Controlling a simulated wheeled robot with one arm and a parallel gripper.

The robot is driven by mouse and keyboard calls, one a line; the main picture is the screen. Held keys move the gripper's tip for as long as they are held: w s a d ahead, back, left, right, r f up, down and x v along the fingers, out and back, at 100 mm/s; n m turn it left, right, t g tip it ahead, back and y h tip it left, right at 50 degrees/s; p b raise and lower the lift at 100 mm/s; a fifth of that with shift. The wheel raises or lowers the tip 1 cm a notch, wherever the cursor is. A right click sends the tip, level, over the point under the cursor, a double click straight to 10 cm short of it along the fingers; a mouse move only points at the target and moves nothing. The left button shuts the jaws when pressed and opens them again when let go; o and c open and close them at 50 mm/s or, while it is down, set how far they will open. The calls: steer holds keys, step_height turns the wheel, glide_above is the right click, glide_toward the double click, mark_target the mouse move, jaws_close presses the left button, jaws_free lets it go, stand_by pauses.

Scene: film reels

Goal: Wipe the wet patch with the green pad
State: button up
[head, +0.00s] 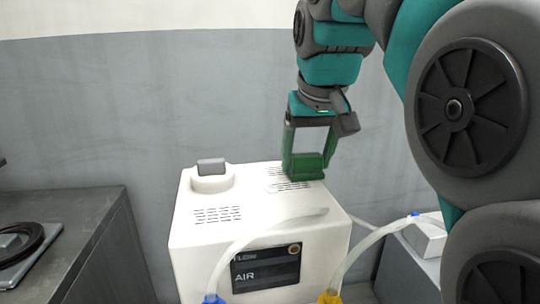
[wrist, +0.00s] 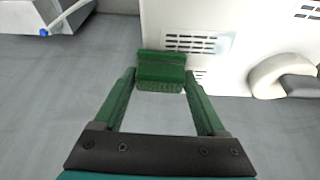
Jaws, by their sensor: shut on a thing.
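My gripper (head: 309,152) is shut on the green pad (head: 308,168), a ridged block held crosswise between its green fingers; the pad also shows in the wrist view (wrist: 161,70). The pad is over the back right part of the white machine's top (head: 250,194), near its edge. I cannot tell whether it touches the surface. A faint, pale bluish patch (wrist: 224,43), likely the wet patch, shows beside the vent slots in the wrist view, just beyond the pad. The pad may hide part of it.
A grey-capped round knob (head: 211,176) stands on the machine's top at left. A pale hose (head: 255,237) arches in front of the machine; another runs right to a small white box (head: 428,236). A dark counter (head: 85,215) is at left, with a gap between.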

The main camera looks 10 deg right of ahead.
mark_target(318, 175)
steer(key=shift+d+f, duration=0.1)
steer(key=shift+d, duration=0.6)
steer(key=shift+s, duration=0.8)
steer(key=shift+a+r, duration=0.2)
steer(key=shift+a, duration=1.25)
steer(key=shift+s+a+f, duration=0.1)
steer(key=shift+a+f, duration=0.05)
steer(key=shift+a, duration=3.35)
steer(key=shift+s, duration=0.85)
steer(key=shift+w+d, duration=0.1)
steer(key=shift+d, duration=1.55)
steer(key=shift+d+f, duration=0.1)
steer(key=shift+d, duration=3.3)
steer(key=shift+w+r+p, duration=0.1)
steer(key=shift+r+p, duration=0.1)
steer(key=shift+p, duration=0.1)
